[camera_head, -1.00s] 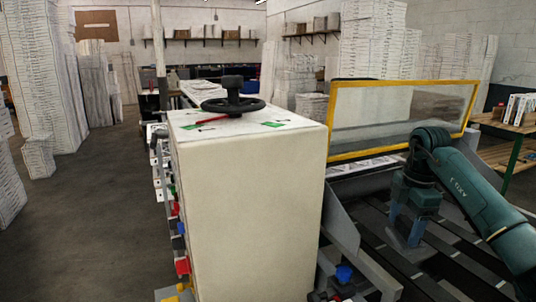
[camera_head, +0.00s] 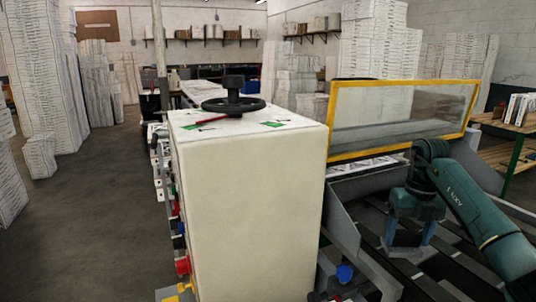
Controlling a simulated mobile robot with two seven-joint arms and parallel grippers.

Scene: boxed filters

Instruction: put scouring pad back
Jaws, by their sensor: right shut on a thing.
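My right gripper (camera_head: 408,242) comes in from the right on a teal arm and points down over the dark slatted bed of the machine. Its two blue-grey fingers are set apart around a flat grey piece (camera_head: 405,250), which I take to be the scouring pad. The piece is small and partly hidden by the fingers, and I cannot tell whether it touches the slats. My left gripper is not in view.
A tall cream cabinet (camera_head: 250,215) with a black handwheel (camera_head: 233,100) on top stands left of the bed. A yellow-framed clear guard (camera_head: 400,115) rises behind the gripper. A wooden table (camera_head: 505,125) stands at right. Grey floor (camera_head: 95,215) is open at left.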

